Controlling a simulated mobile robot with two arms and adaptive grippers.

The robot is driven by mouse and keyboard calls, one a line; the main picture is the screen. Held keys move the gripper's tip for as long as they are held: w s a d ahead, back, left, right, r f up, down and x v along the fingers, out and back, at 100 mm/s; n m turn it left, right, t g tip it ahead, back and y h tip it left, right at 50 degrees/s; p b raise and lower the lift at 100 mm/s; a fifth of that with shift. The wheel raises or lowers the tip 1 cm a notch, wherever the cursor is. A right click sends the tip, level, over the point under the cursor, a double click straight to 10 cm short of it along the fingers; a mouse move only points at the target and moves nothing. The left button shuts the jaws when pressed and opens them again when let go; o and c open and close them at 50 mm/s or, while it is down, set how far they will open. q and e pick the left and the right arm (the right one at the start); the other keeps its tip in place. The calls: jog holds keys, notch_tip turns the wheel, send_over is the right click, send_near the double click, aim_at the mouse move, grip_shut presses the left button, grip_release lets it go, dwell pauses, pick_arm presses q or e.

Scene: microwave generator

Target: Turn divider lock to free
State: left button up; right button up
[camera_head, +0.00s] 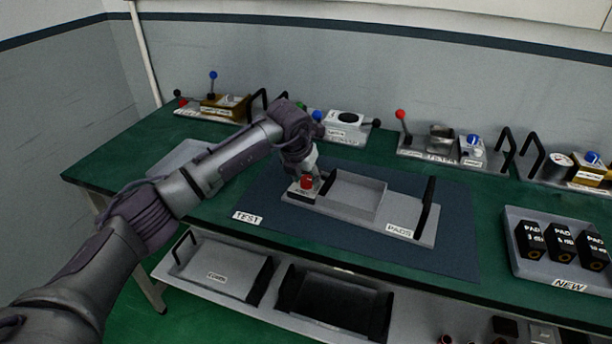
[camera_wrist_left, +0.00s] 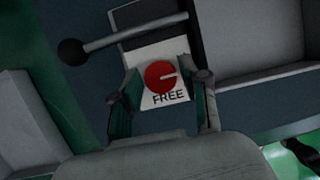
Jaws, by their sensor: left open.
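A red round knob (camera_head: 306,182) sits on a small block at the left end of the grey PADS tray (camera_head: 420,236). In the left wrist view the knob (camera_wrist_left: 160,77) has a pale line pointing right, on a white plate (camera_wrist_left: 150,100) with the word FREE at its near edge. My left gripper (camera_head: 309,172) is over this block from behind. In the wrist view its two fingers (camera_wrist_left: 162,88) are apart, one on each side of the knob. I cannot tell whether they touch it. My right gripper is not in view.
A lever with a black ball end (camera_wrist_left: 75,51) crosses beyond the knob. The tray lies on a dark blue mat (camera_head: 460,205) on the green bench. Several fixtures line the back. A NEW tray (camera_head: 515,262) with black pads stands at the right.

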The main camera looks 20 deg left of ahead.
pick_arm(q)
jog(key=shift+c, duration=0.7)
grip_shut()
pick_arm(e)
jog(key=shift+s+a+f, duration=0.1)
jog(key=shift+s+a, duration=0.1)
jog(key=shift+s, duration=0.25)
